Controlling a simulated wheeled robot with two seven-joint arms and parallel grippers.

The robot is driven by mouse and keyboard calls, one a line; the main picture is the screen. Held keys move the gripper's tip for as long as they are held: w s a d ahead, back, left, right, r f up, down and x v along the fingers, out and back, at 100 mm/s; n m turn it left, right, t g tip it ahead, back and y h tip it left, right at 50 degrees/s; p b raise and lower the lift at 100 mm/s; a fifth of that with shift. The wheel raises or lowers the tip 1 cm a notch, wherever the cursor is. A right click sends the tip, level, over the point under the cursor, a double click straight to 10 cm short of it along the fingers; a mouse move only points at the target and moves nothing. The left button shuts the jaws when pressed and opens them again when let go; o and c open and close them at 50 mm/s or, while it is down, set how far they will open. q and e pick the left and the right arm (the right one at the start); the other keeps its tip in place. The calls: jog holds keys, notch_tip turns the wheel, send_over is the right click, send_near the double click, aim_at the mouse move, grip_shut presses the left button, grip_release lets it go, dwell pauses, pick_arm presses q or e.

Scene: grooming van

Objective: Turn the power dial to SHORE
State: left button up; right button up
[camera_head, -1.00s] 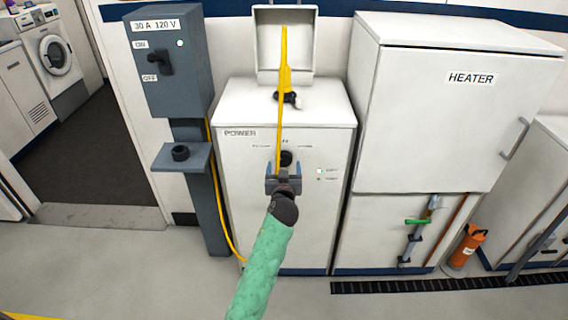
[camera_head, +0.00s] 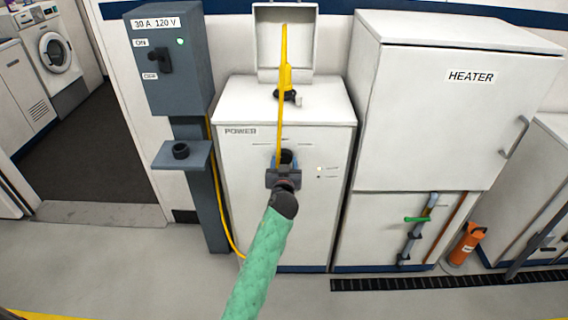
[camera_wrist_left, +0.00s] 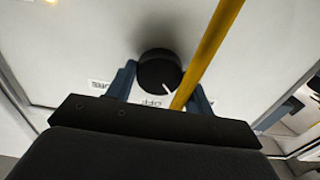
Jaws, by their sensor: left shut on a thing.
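The POWER cabinet (camera_head: 240,190) stands in the middle of the head view. Its black round dial (camera_head: 287,156) is on the front face. In the left wrist view the dial (camera_wrist_left: 160,72) shows a white pointer line at its lower right side, close to a label reading OFF (camera_wrist_left: 152,102). My left gripper (camera_head: 285,165) comes from below, its blue fingers on either side of the dial, shut on it. A yellow cable (camera_head: 281,120) hangs across the front, and passes beside the dial in the wrist view. The SHORE label cannot be read. My right gripper is not in view.
The cable's black plug end (camera_head: 288,96) is at the open inlet box on the cabinet top. A grey pedestal (camera_head: 165,70) with an ON/OFF switch stands left. A heater cabinet (camera_head: 440,120) and an orange cylinder (camera_head: 467,244) are at the right. The floor in front is clear.

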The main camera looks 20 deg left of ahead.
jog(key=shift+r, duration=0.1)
pick_arm(q)
jog(key=m+p, duration=0.1)
jog(key=m, duration=0.5)
jog(key=shift+a+r+m+p, duration=0.1)
jog(key=shift+m+p, duration=0.25)
jog(key=shift+m, duration=0.05)
jog(key=m+p, duration=0.2)
jog(key=m, duration=0.3)
jog(key=m+p, duration=0.2)
jog(key=m, duration=0.3)
jog(key=shift+r, duration=0.1)
jog(key=shift+m+p, duration=0.3)
jog(key=shift+m, duration=0.3)
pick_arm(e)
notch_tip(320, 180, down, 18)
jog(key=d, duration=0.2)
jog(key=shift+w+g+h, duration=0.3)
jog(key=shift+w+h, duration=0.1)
pick_arm(q)
jog(key=o, duration=1)
